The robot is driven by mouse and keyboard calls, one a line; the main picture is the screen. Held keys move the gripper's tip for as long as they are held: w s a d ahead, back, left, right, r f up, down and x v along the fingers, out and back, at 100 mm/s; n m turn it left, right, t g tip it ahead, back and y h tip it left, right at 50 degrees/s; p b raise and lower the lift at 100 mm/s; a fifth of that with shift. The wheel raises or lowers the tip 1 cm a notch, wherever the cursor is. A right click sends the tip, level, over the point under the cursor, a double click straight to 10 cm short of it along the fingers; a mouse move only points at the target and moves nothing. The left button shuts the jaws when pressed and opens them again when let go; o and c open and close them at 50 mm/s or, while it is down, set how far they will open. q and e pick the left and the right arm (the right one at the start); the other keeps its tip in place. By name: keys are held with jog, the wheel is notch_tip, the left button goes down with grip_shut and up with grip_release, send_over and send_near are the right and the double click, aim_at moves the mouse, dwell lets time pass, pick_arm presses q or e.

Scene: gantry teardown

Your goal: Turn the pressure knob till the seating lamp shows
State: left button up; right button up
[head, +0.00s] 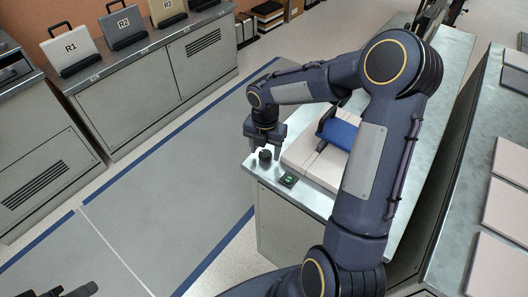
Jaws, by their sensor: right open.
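The pressure knob (265,156) is a small dark round knob near the front left corner of the metal-topped bench. A small dark box with green marks (289,180), which looks like the seating lamp, sits just to its right and nearer the front edge. Whether it is lit is hard to tell. My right gripper (265,139) points down just above the knob, open, its fingers small and dark in the picture. I cannot tell whether they touch the knob. A dark part at the bottom left edge looks like my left gripper (78,291), mostly cut off.
Pale blocks (322,165) and a blue part (340,133) lie on the bench right of the knob, partly behind my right arm. Another bench (462,236) with pale panels stands at the right. Cabinets with cases R1 (70,48), R2 and R3 stand at the back left. The grey floor between is clear.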

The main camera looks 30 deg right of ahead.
jog(key=shift+f, duration=0.7)
jog(key=c, duration=1)
